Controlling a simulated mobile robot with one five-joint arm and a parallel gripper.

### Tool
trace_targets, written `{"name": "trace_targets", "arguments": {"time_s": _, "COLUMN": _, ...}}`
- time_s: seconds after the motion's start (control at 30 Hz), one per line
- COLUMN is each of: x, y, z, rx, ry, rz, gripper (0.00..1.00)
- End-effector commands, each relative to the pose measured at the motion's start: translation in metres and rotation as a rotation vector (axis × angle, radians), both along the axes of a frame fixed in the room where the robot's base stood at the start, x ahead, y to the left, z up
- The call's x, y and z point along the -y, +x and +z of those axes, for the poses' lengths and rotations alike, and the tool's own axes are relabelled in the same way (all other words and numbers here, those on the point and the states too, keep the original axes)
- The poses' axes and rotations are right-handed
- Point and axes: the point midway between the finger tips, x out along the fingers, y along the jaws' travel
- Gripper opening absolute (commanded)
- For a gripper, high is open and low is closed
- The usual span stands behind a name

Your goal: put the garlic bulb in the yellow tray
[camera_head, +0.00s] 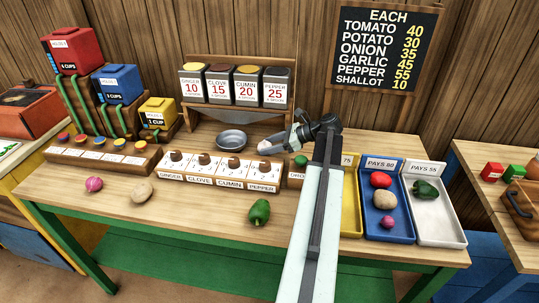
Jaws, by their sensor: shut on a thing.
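The garlic bulb (265,147), small and whitish, is at the tip of my gripper (276,145). My gripper is shut on it and holds it above the table, right of the metal bowl. The yellow tray (350,222) lies to the right of my arm, at the left end of the row of trays. My arm hides its left part and most of its label; only "75" shows. The garlic is to the left of the yellow tray, apart from it.
The blue tray (373,231) holds red, tan and pink items; the white tray (451,237) holds a green pepper. Another green pepper (259,211), a potato (142,192) and a pink onion (94,184) lie on the table. A labelled wooden rack (217,185) stands below the metal bowl (231,140).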

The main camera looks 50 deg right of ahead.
Motion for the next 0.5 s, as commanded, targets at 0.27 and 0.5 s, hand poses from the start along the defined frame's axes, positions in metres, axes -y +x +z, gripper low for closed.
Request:
{"name": "trace_targets", "arguments": {"time_s": 0.27, "x": 0.0003, "y": -0.0002, "z": -0.0153, "rx": 0.0, "ry": 0.0, "rz": -0.001, "gripper": 0.13}}
{"name": "trace_targets", "arguments": {"time_s": 0.5, "x": 0.0005, "y": -0.0004, "z": -0.0185, "rx": 0.0, "ry": 0.0, "rz": -0.001, "gripper": 0.69}}
